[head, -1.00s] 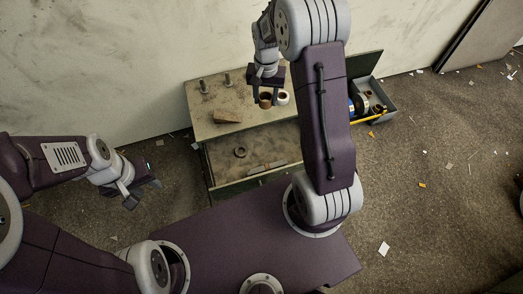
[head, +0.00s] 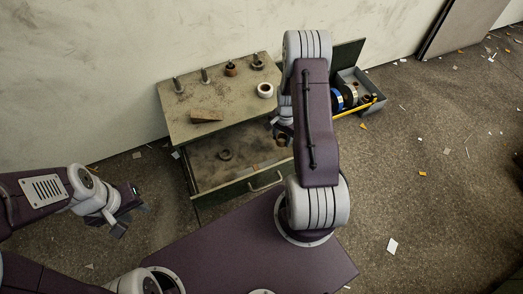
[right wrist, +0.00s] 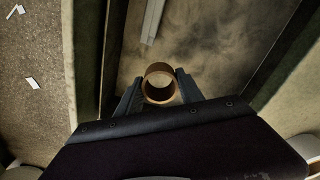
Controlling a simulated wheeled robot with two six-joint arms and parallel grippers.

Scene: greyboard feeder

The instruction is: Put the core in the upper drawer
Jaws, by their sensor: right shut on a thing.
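The core (right wrist: 160,86), a short brown tube, is between the fingers of my right gripper (right wrist: 160,90) in the right wrist view. The gripper is shut on it. In the head view, the core (head: 281,141) and my right gripper (head: 282,134) are at the right part of the open upper drawer (head: 222,186), partly hidden by my arm. In the wrist view the core is over the drawer floor; its height above it is hard to tell. My left gripper (head: 128,216) is empty and open, left of the cabinet.
The cabinet top (head: 180,120) holds a wooden wedge (head: 206,116), a white roll (head: 265,90) and several pegs at the back. A dark ring (head: 225,155) lies in the drawer. A grey bar (right wrist: 152,22) lies there too. A grey side bin (head: 374,88) holds rolls.

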